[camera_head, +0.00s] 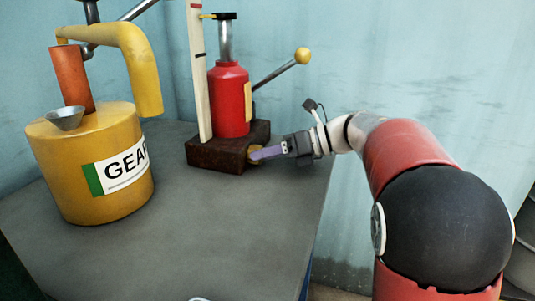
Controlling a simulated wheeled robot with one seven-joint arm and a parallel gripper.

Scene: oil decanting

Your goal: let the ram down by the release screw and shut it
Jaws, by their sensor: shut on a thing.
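The red bottle jack (229,100) stands upright on a dark brown block-like base (205,157) at the back of the grey table. Its silver ram (225,42) stands out above the red body, under a dark cap (223,15). The brass release screw (254,158) is low at the base's right front, partly hidden by my fingers. My gripper (262,153) comes in from the right and is shut on the screw. A lever with a yellow ball (302,56) slants up to the right from the jack.
A yellow drum (75,185) labelled "GEAR" stands at the left, with an orange pump, a thick yellow spout (145,75) and a small grey funnel (65,118) on top. A pale marked upright (198,75) stands beside the jack.

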